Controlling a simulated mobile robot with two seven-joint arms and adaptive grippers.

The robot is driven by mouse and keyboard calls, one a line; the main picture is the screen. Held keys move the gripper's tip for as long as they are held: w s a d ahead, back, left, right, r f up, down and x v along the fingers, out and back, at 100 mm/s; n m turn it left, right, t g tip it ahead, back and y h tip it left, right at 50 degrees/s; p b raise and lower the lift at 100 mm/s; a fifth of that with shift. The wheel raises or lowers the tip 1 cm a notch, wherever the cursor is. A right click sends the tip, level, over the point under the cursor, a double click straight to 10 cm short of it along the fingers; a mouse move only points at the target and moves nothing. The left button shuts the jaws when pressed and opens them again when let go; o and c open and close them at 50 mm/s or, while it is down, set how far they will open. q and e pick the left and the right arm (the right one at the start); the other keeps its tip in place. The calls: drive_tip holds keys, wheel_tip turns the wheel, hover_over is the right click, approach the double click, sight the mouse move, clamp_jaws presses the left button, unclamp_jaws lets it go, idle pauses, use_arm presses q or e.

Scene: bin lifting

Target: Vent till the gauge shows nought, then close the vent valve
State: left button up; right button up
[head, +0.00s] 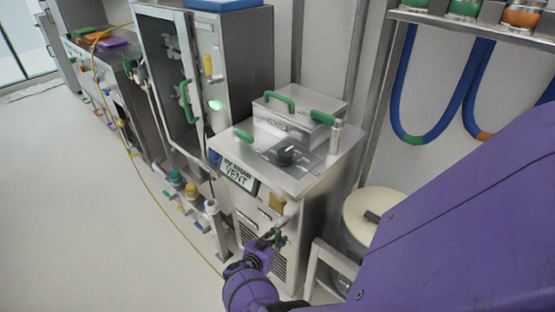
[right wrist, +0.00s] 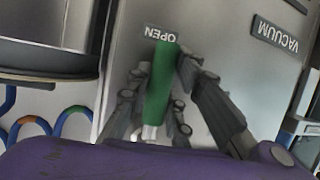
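The vent valve's green lever (right wrist: 162,80) shows in the right wrist view, below an upside-down OPEN label (right wrist: 161,34). In the head view a small green part (head: 280,239) shows at the steel cabinet's front, beside my right gripper (head: 272,236). In the right wrist view my right gripper (right wrist: 160,85) has its fingers on either side of the lever; I cannot tell whether both press on it. I cannot make out a gauge reading. My left gripper is out of view.
A VACUUM label (right wrist: 281,36) is on the same metal face. A round drum (head: 368,214) stands to the right. The floor (head: 110,220) at left is clear except for a yellow hose.

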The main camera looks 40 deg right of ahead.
drive_tip(key=o, duration=0.3)
drive_tip(key=shift+o, duration=0.2)
drive_tip(key=shift+s+a, duration=0.1)
drive_tip(key=shift+a, duration=0.1)
drive_tip(key=v, duration=1.1)
drive_tip(key=shift+s+a+r, duration=0.15)
drive_tip(key=shift+a, duration=0.1)
